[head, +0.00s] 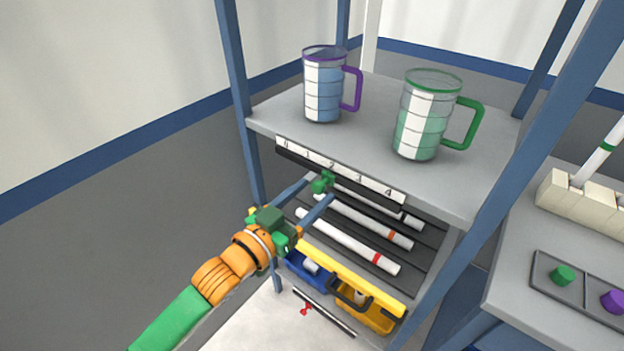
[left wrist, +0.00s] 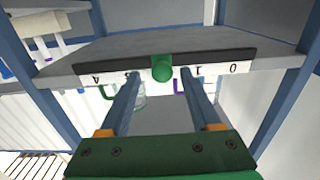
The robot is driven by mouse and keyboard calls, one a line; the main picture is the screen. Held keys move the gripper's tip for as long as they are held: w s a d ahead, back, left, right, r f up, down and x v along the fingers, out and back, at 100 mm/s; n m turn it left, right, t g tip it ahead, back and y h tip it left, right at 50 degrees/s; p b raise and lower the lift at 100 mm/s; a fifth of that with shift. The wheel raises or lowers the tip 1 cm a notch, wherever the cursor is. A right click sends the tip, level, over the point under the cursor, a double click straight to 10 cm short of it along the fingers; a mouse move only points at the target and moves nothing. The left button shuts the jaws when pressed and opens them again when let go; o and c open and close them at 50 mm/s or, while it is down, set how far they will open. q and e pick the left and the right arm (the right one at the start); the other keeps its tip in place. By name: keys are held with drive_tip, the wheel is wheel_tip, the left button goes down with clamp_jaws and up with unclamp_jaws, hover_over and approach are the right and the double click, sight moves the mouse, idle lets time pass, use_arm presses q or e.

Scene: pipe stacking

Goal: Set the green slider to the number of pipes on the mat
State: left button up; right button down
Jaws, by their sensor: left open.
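The green slider (head: 322,184) is on the dark rail (head: 340,179) under the 0–4 scale on the upper shelf edge. In the left wrist view the slider (left wrist: 162,68) is at the 2, between the 3 and the 1. My left gripper (head: 311,189) is open. In the left wrist view its fingers (left wrist: 159,73) are on either side of the slider with gaps; I cannot tell whether the tips reach past it. Three white pipes lie on the dark ridged mat (head: 415,276): front (head: 345,240), middle (head: 362,221) and back (head: 385,208). The shelf edge partly hides the mat's back.
Measuring mugs with purple (head: 323,85) and green (head: 424,115) handles stand on the upper shelf. Blue posts flank the shelf. A table with a tray (head: 590,300) is at right.

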sight(315, 190)
use_arm(q)
drive_tip(key=x, duration=0.2)
drive_tip(key=shift+w+d, duration=0.2)
drive_tip(key=shift+w, duration=0.1)
drive_tip(key=shift+w+f, duration=0.1)
drive_tip(key=shift+w, duration=0.1)
clamp_jaws()
idle(1.0)
